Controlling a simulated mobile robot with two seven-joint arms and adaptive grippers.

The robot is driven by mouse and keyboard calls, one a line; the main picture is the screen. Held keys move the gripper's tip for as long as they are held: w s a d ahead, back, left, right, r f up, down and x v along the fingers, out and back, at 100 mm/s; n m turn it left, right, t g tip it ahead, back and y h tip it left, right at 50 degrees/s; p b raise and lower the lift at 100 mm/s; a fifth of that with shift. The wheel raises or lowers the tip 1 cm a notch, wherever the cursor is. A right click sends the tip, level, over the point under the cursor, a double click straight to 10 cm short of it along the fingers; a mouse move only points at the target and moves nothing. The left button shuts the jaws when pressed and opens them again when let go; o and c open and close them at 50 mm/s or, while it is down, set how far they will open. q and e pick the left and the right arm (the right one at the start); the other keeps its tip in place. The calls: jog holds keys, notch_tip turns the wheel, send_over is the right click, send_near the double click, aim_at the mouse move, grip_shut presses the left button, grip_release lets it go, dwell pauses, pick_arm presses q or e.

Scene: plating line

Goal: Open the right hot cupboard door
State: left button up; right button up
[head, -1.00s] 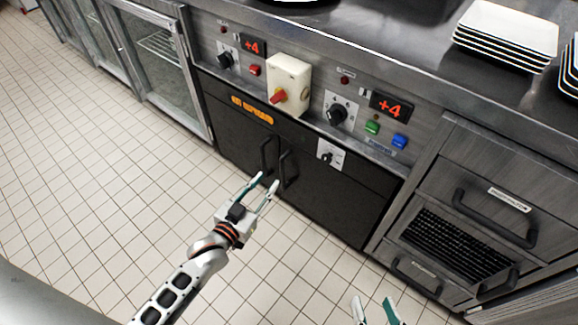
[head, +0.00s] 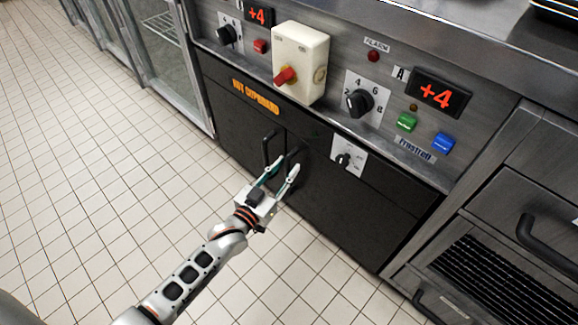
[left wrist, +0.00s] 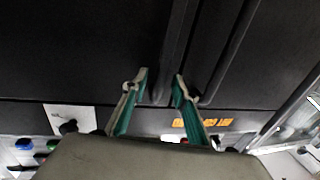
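The black hot cupboard has two shut doors, with the orange "HOT CUPBOARD" label (head: 255,97) above the left one. The right hot cupboard door (head: 345,208) has a black vertical handle (head: 292,158) at its left edge, close to the left door's handle (head: 267,147). My left gripper (head: 284,170) is open in front of the right handle. In the left wrist view, the fingertips (left wrist: 159,78) are spread, with the right door's handle (left wrist: 176,45) showing between and beyond them. Whether they touch it I cannot tell. My right gripper is out of view.
A control panel with knobs (head: 360,101), buttons and a protruding cream switch box (head: 300,62) sits above the doors. A drawer unit (head: 480,245) stands to the right, a glass-door cabinet (head: 165,50) to the left. The tiled floor in front is clear.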

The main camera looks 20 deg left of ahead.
pick_arm(q)
jog(key=shift+w+d, duration=0.1)
jog(key=shift+w, duration=0.65)
grip_shut()
